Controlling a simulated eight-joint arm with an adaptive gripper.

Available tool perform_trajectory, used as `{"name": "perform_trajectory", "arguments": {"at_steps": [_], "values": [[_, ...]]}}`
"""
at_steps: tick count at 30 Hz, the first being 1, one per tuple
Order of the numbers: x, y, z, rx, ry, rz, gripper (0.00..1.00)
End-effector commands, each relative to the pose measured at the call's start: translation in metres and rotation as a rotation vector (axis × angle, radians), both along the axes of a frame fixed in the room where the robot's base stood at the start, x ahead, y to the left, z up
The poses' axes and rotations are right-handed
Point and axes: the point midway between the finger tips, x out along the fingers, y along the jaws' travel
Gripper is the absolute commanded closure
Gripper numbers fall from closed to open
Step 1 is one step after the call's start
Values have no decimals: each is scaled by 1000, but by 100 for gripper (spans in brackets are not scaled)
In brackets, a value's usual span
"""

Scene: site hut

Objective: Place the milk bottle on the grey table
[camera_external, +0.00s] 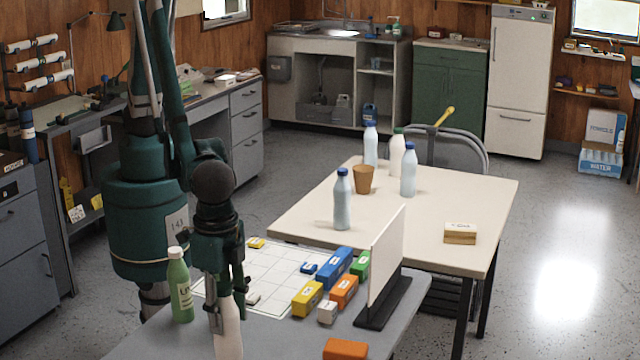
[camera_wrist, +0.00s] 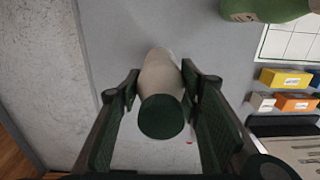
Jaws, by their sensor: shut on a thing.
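The milk bottle (camera_external: 229,335), off-white with a dark green cap, is between the fingers of my gripper (camera_external: 228,298), low in the external view. In the wrist view the milk bottle (camera_wrist: 160,75) shows cap-first, and my gripper (camera_wrist: 160,90) is shut on it from both sides. The bottle is roughly upright over the grey table (camera_external: 285,340). Its base is cut off in the external view, so I cannot tell whether it touches the tabletop. The grey table also fills the wrist view's middle (camera_wrist: 115,60).
A green bottle (camera_external: 180,285) stands close by. Colored blocks (camera_external: 335,268), a white gridded sheet (camera_external: 270,275) and an upright white panel (camera_external: 386,258) occupy the grey table. A cream table (camera_external: 440,215) behind holds blue-capped bottles, another green-capped white bottle (camera_external: 396,155) and a brown cup (camera_external: 363,180).

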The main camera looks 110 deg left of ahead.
Motion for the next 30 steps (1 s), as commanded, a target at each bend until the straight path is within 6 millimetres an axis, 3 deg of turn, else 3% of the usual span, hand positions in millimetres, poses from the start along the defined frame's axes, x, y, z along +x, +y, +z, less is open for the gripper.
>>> {"name": "perform_trajectory", "arguments": {"at_steps": [7,18,30], "values": [[0,0,-3,0,0,0,81],[0,0,-36,0,0,0,81],[0,0,-39,0,0,0,81]]}}
